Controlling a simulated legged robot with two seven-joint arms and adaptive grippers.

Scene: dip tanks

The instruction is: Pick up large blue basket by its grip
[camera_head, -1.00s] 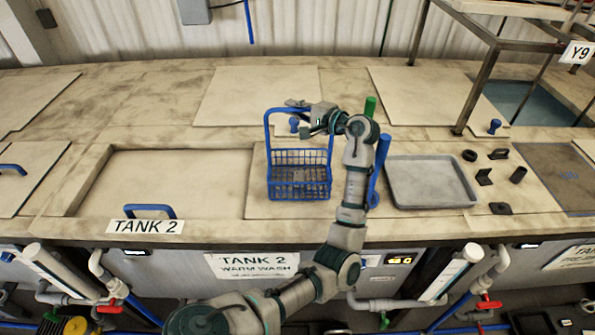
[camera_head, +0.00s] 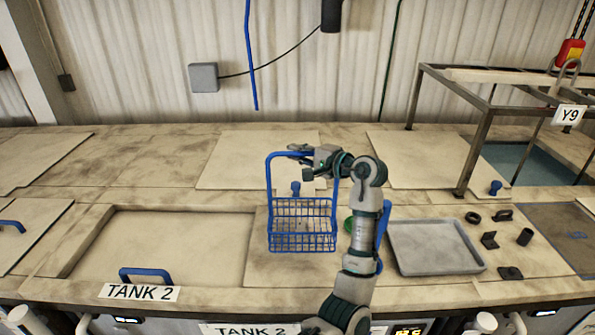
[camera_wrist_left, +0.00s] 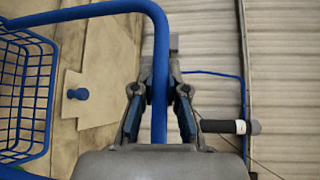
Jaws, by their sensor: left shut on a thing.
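The large blue basket (camera_head: 302,232) is a wire-mesh basket with a tall blue arched handle, in the middle of the head view. My left gripper (camera_head: 306,160) is shut on the top bar of the handle. The basket hangs upright below it, seemingly a little above the worktop. In the left wrist view the blue handle bar (camera_wrist_left: 159,60) runs between the two fingers of the left gripper, and the mesh (camera_wrist_left: 25,95) shows at the left. My right gripper is not in view.
A grey tray (camera_head: 435,247) lies right of the basket, with several small dark parts (camera_head: 489,240) beyond it. A lid with a blue handle (camera_head: 146,274) is at left. A metal frame (camera_head: 480,125) stands at the back right. A blue knob (camera_head: 295,188) is behind the basket.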

